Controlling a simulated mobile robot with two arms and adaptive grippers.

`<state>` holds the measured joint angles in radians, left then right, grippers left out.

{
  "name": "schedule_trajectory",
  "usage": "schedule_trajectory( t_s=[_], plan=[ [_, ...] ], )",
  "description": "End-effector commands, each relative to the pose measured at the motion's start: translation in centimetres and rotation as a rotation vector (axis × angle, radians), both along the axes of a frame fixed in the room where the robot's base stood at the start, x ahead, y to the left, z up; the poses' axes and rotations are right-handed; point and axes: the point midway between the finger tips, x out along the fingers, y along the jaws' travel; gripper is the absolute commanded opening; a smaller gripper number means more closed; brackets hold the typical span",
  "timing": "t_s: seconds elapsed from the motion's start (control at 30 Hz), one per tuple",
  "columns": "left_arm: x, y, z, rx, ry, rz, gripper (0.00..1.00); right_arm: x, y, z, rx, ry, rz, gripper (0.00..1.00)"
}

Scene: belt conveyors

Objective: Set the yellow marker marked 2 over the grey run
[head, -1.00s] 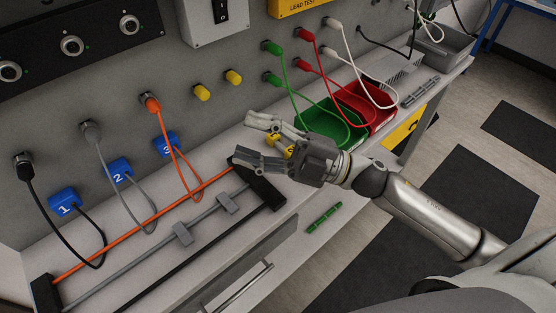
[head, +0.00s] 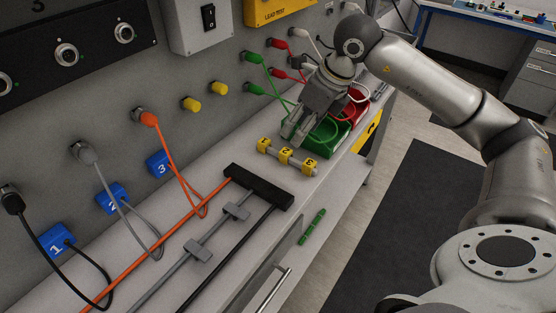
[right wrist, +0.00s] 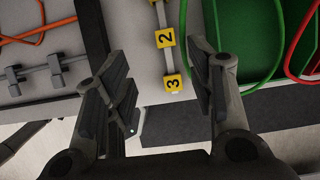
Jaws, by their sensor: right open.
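The yellow marker marked 2 (head: 285,155) is the middle one of three yellow markers on a short pale rod lying on the bench. In the right wrist view, the marker marked 2 (right wrist: 166,38) is readable, with the marker marked 3 (right wrist: 173,84) nearer me. My right gripper (head: 297,136) points down beside the green bin, above and behind the rod. Its fingers (right wrist: 160,62) are open and empty, with the markers showing between them, apart from both. The grey run (head: 218,232) lies between the orange and black runs and carries two grey blocks. My left gripper is out of view.
A black end block (head: 259,186) joins the runs close to the rod. The green bin (head: 325,143) and red bin (head: 358,108) stand behind it. Plugged leads loop from the wall panel.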

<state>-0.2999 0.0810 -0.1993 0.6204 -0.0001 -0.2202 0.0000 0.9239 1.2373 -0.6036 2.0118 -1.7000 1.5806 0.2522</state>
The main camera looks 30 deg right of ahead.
Motion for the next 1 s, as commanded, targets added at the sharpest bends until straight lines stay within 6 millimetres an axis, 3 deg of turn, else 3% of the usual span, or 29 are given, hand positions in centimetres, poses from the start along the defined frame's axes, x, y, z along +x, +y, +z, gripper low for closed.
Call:
schedule_trajectory(
  t_s=[0.3,0.57,0.8,1.0],
  plan=[
    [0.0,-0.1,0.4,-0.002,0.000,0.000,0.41,1.5,0.2,-3.8,-0.016,0.001,-0.008,0.50],
    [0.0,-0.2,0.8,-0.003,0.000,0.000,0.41,2.2,0.5,-5.8,-0.014,0.002,-0.006,0.50],
    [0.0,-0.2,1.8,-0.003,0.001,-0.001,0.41,3.4,1.0,-9.1,-0.012,0.001,-0.008,0.50],
    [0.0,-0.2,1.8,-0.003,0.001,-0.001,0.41,3.7,1.1,-9.9,-0.014,-0.002,-0.007,0.50]
  ],
)
